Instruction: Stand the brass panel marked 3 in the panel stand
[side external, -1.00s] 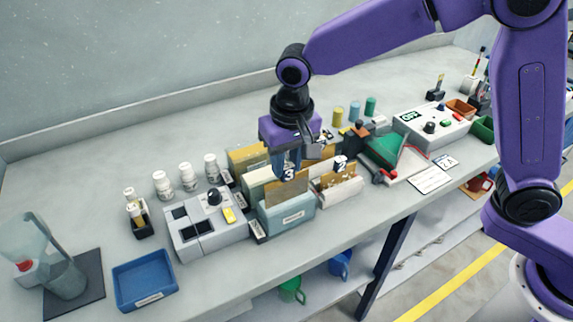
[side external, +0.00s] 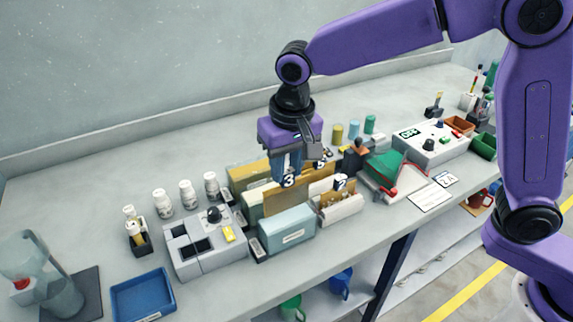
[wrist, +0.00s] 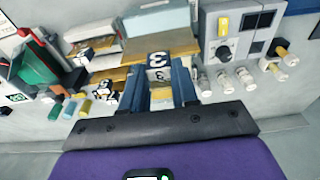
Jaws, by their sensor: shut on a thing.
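The brass panel marked 3 (side external: 303,198) is upright in my gripper (side external: 289,172), which is shut on its cube tag with the 3. In the wrist view the tag (wrist: 158,60) sits between the fingers, with the brass panel (wrist: 178,48) beyond it. In the side view the panel stands just above or behind the rim of a pale blue bin (side external: 287,236); its lower edge is hidden. A low white holder (side external: 342,212) with brass pieces and a tag marked 2 (side external: 340,182) is right of the bin. I cannot tell surely which holder is the panel stand.
Behind the panel are a tan-yellow bin (side external: 248,176) and more tagged pieces. A grey instrument box (side external: 205,245) stands left, with white bottles (side external: 186,194) behind it. A green-and-red device (side external: 385,170) is right. A blue tray (side external: 143,298) lies at the front left.

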